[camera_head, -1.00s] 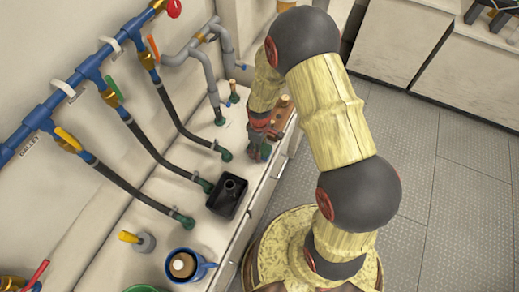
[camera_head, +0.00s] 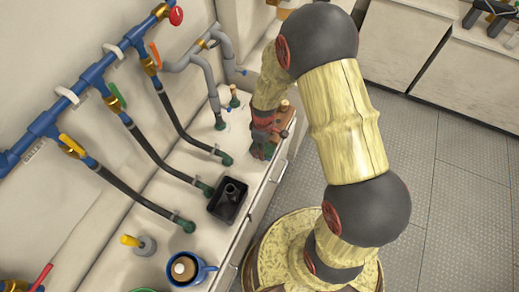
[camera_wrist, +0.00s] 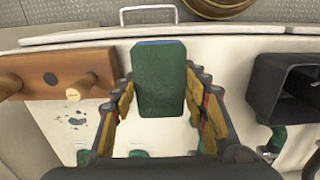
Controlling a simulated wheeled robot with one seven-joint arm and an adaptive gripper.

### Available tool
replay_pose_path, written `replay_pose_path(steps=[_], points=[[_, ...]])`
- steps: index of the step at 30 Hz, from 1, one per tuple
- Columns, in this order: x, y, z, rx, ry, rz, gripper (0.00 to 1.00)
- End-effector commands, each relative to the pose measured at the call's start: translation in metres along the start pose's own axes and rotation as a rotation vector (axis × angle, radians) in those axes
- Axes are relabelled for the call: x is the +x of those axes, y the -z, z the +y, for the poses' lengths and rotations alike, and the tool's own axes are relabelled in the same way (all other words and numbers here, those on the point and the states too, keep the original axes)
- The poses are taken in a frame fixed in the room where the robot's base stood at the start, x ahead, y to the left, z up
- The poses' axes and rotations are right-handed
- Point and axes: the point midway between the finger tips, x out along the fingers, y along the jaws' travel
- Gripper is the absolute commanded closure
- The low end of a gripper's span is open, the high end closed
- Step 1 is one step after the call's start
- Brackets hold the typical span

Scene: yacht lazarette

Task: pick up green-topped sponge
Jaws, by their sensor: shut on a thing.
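The green-topped sponge (camera_wrist: 158,80) shows in the wrist view as a dark green block with a thin blue edge at its far end. It lies between the two fingers of my gripper (camera_wrist: 160,108), which are shut on it. In the head view my gripper (camera_head: 262,150) is over the pale counter near its front edge. The sponge is hard to make out there, largely hidden by the gripper and arm. I cannot tell whether the sponge touches the counter.
A wooden block with pegs (camera_wrist: 70,75) is close on the gripper's left in the wrist view. A black open box (camera_wrist: 288,85) is on the right. Blue pipes with dark hoses (camera_head: 92,72) run along the wall. A blue mug (camera_head: 190,268) stands nearer.

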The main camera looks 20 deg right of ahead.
Motion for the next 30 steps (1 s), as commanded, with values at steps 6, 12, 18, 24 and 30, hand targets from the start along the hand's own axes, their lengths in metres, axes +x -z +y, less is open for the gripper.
replay_pose_path(steps=[6, 12, 18, 24, 30], points=[[-0.051, -0.040, 0.000, 0.005, -0.003, 0.003, 0.64], [-0.067, -0.086, -0.002, 0.006, -0.001, 0.000, 0.64], [-0.079, -0.114, -0.003, 0.003, -0.001, 0.001, 0.64], [-0.083, -0.126, -0.003, 0.001, 0.000, 0.000, 0.64], [-0.083, -0.127, -0.004, 0.000, 0.000, 0.000, 0.64]])
